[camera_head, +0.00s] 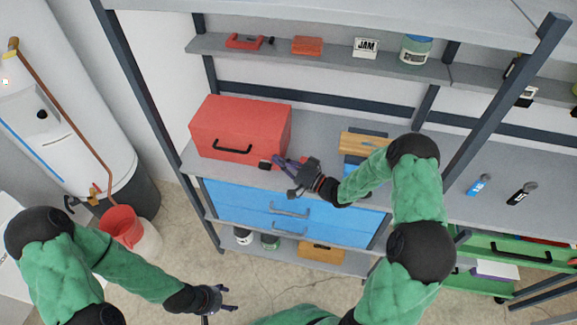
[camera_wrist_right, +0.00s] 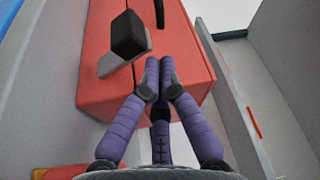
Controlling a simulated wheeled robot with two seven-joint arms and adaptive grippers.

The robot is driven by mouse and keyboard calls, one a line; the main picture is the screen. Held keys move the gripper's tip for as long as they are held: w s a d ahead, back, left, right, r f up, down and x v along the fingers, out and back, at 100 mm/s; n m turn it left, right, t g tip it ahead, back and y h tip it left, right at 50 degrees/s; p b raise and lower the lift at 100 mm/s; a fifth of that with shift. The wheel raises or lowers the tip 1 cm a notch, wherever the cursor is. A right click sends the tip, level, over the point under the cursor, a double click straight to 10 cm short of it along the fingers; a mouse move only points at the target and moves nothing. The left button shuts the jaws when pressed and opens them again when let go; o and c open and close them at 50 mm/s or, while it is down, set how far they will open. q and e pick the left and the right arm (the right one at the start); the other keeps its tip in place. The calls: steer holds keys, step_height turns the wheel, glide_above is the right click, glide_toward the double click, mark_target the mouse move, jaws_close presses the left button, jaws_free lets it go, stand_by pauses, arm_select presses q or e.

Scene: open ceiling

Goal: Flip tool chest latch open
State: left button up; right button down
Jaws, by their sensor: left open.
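The red tool chest (camera_head: 240,130) sits closed on the shelf above the blue drawers, with a black handle (camera_head: 232,148) on its front. A small black latch (camera_head: 265,165) is at the lower right of its front. In the right wrist view, the latch shows as a black block (camera_wrist_right: 128,36) on a grey plate, standing out from the red chest (camera_wrist_right: 185,55). My right gripper (camera_head: 280,161) is at the latch's right, its purple fingertips (camera_wrist_right: 160,62) drawn together with nothing between them. I cannot tell whether they touch the latch. My left gripper (camera_head: 228,299) is open and empty, low above the floor.
The blue drawers (camera_head: 285,210) are below the chest. A wooden item (camera_head: 362,143) lies right of it on the shelf. A jam box (camera_head: 366,48) and other items stand on the upper shelf. Dark uprights frame the rack.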

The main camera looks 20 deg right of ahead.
mark_target(270, 170)
steer(key=shift+w+a, duration=0.15)
steer(key=shift+w, duration=0.1)
stand_by(0.3)
steer(key=shift+s+a+f+n+y+b, duration=0.3)
steer(key=shift+s+n+b, duration=0.1)
steer(key=shift+n+b, duration=0.4)
steer(key=shift+s+a+f+b, duration=0.3)
steer(key=shift+s+a+b, duration=0.1)
steer(key=shift+s, duration=0.15)
steer(key=shift+s+a+f+b, duration=0.2)
steer(key=shift+s+f+b, duration=0.1)
steer(key=shift+s+f, duration=0.15)
steer(key=shift+s+a+f, duration=0.1)
steer(key=shift+a+f, duration=0.05)
steer(key=shift+f, duration=0.1)
